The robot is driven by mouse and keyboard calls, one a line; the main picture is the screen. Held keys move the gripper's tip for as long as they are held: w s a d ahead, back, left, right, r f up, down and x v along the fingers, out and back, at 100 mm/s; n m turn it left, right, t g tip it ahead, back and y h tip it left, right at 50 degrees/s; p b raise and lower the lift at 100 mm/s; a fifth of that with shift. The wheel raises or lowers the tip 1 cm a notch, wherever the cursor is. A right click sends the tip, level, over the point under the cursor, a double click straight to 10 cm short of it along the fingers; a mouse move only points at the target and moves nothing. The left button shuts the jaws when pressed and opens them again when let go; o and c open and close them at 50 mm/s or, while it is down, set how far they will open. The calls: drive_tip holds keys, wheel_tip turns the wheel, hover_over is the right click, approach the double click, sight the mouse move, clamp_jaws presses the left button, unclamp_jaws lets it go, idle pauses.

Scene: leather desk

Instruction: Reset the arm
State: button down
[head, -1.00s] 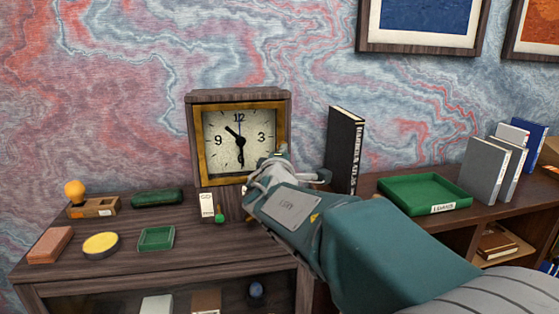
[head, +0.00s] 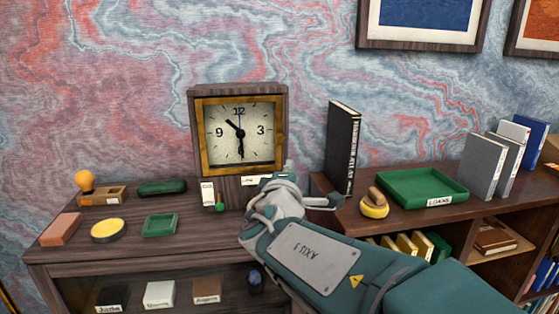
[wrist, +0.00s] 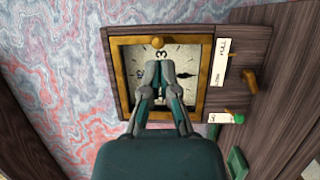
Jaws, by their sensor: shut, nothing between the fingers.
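My arm (head: 310,255) reaches up from the lower right in the head view, and its bent end lies before the desk, just below and right of the clock. The fingers are hard to make out there. In the wrist view my gripper (wrist: 160,68) is shut and empty, its fingertips together in front of the clock face. The square clock (head: 240,132) has a dark wood case and gold frame, and stands upright against the wall. In the wrist view the clock (wrist: 125,75) appears turned sideways, partly hidden by the fingers.
On the left desktop are an orange-knobbed wooden block (head: 87,188), a brick-like block (head: 61,229), a yellow round tin (head: 108,230) and a small green tray (head: 160,225). Right are a black book (head: 342,147), a yellow ring-shaped object (head: 374,207), a green tray (head: 415,187) and upright books (head: 482,165).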

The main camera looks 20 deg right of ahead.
drive_tip(key=s+d+f+m+g, duration=0.3)
drive_tip(key=s+f+m+g, duration=0.15)
drive_tip(key=s, duration=0.25)
drive_tip(key=s+d+f+m+g, duration=0.2)
drive_tip(key=s+f+m+g, duration=0.25)
drive_tip(key=s, duration=0.25)
drive_tip(key=s+a+f+m+g+y, duration=0.1)
drive_tip(key=s+a+f+m+y, duration=0.2)
drive_tip(key=s+a+f+y, duration=0.5)
drive_tip(key=shift+s+a+f+g+y, duration=0.35)
drive_tip(key=shift+s+a+y, duration=0.4)
drive_tip(key=shift+a, duration=0.5)
